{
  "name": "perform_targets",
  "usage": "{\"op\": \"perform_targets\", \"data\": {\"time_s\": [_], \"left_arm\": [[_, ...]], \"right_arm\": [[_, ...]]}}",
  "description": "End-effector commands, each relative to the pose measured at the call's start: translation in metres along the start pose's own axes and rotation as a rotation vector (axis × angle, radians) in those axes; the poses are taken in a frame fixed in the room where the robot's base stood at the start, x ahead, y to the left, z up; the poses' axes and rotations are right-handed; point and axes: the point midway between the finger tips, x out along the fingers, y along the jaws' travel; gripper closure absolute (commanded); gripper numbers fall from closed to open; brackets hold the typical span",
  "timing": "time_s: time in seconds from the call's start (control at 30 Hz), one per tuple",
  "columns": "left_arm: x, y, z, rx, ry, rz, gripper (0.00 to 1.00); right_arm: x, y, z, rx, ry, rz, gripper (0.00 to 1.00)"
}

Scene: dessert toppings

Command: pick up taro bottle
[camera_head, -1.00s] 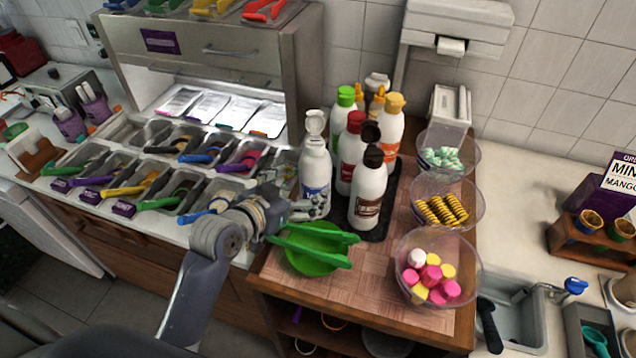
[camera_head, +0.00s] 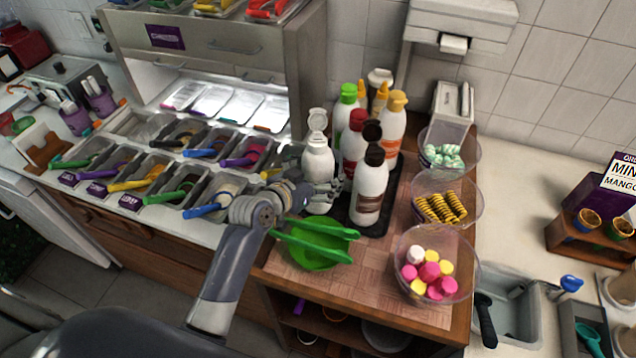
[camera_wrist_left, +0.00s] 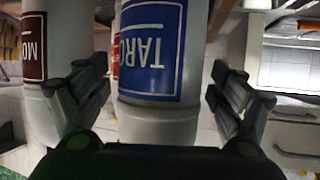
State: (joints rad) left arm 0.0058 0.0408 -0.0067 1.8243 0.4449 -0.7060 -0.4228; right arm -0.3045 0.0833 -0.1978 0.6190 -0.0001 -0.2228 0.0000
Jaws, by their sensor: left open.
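The taro bottle (camera_head: 318,160) is white with its cap tipped open and stands upright at the front left of the bottle group. In the left wrist view its blue TARO label (camera_wrist_left: 151,50) shows upside down. My left gripper (camera_head: 325,196) is open, with its fingers on either side of the bottle's lower part. In the wrist view the gripper (camera_wrist_left: 158,100) frames the bottle and is not closed on it. The arm hides the label in the head view. My right gripper is out of view.
A bottle with a brown label (camera_head: 370,190) stands close on the right; it also shows in the wrist view (camera_wrist_left: 35,45) beside one finger. A green bowl with green tongs (camera_head: 318,252) lies below the gripper. Topping bins (camera_head: 170,185) are left, and clear bowls (camera_head: 440,265) right.

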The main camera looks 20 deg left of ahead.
Motion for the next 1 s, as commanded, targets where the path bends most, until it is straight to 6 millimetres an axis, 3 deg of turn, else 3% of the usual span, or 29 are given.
{"op": "perform_targets", "data": {"time_s": [0.1, 0.3, 0.73, 1.0], "left_arm": [[0.000, 0.000, 0.000, 0.000, 0.000, 0.000, 0.15], [0.000, 0.000, 0.000, 0.000, -0.001, 0.000, 0.60], [-0.003, 0.000, -0.012, 0.002, 0.014, -0.001, 0.61], [-0.019, 0.000, -0.051, 0.005, 0.020, -0.002, 0.61]], "right_arm": [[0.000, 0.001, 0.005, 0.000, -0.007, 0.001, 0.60], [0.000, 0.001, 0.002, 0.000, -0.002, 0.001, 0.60], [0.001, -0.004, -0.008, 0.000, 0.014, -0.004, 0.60], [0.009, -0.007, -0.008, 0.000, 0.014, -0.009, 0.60]]}}
